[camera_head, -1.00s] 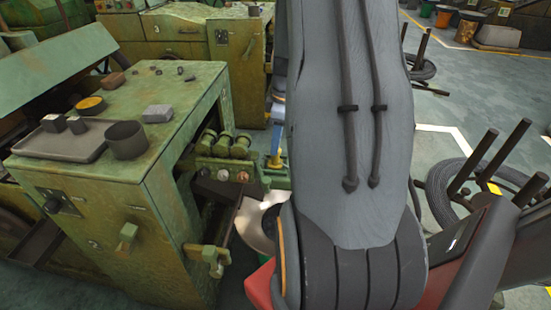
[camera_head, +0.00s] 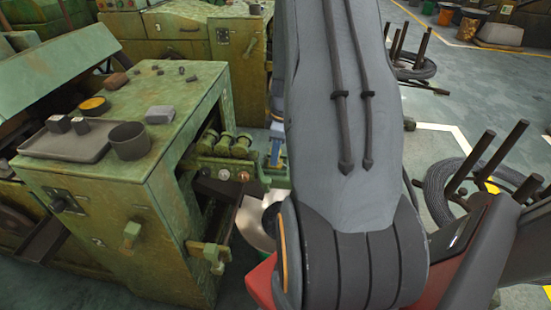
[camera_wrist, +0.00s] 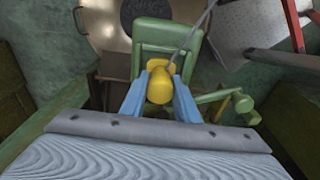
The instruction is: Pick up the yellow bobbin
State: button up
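The yellow bobbin (camera_wrist: 160,87) is near the middle of the wrist view, with its rounded end towards the camera and a wider yellow part beyond. My gripper (camera_wrist: 160,76) has one blue finger on each side of it. No gap shows between the fingers and the bobbin, so it looks shut on it. A green frame-like part (camera_wrist: 168,32) lies just beyond the bobbin; whether they touch cannot be told. In the head view my arm covers much of the middle; a blue part of my gripper (camera_head: 277,148) shows beside the machine.
A green machine cabinet (camera_head: 110,190) stands left, with a grey tray (camera_head: 65,148) and a dark cup (camera_head: 129,140) on top. A round metal plate (camera_wrist: 108,20) lies beyond in the wrist view. A wire coil with upright rods (camera_head: 450,190) is on the floor at right.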

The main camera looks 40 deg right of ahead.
jog(key=shift+c, duration=0.7)
jog(key=shift+r, duration=0.1)
